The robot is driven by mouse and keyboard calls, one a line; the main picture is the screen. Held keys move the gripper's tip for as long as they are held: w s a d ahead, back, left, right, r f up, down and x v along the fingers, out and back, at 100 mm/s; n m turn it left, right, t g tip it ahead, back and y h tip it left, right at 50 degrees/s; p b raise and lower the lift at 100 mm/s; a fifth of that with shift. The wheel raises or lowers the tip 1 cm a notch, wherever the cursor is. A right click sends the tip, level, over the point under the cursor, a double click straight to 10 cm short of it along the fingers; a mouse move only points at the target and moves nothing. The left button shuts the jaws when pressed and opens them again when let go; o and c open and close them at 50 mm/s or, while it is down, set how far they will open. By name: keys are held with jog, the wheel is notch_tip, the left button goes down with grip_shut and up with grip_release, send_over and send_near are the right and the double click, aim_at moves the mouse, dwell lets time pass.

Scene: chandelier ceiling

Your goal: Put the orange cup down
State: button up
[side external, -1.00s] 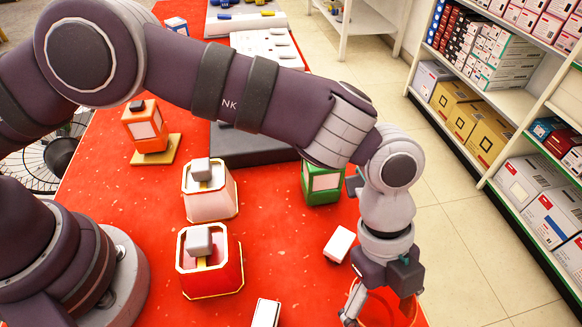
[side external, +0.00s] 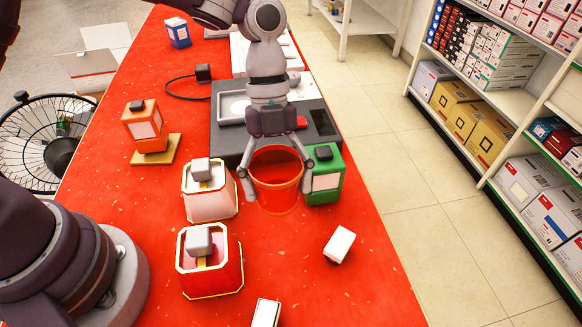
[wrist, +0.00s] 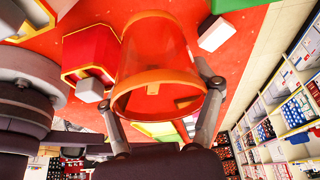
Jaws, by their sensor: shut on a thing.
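The orange cup (side external: 276,196) is a translucent, bucket-like cup with a wide rim. My gripper (side external: 275,190) is shut on it, with one finger on each side. In the side view it is held between the pink-white box and the green box, over the red table (side external: 300,262). I cannot tell whether its base touches the table. In the wrist view the cup (wrist: 155,60) fills the middle, between the two fingers (wrist: 160,105), with its wide opening towards the camera. It looks empty.
A green box (side external: 325,178) stands close at the cup's right, and a pink-white box (side external: 209,196) at its left. A red box (side external: 211,272) and a small white block (side external: 339,244) are nearer. A dark grey tray (side external: 228,146) lies behind.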

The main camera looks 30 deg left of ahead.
notch_tip(320, 180, down, 7)
dwell(0.3)
jog(key=o, duration=1.2)
jog(key=shift+f, duration=0.1)
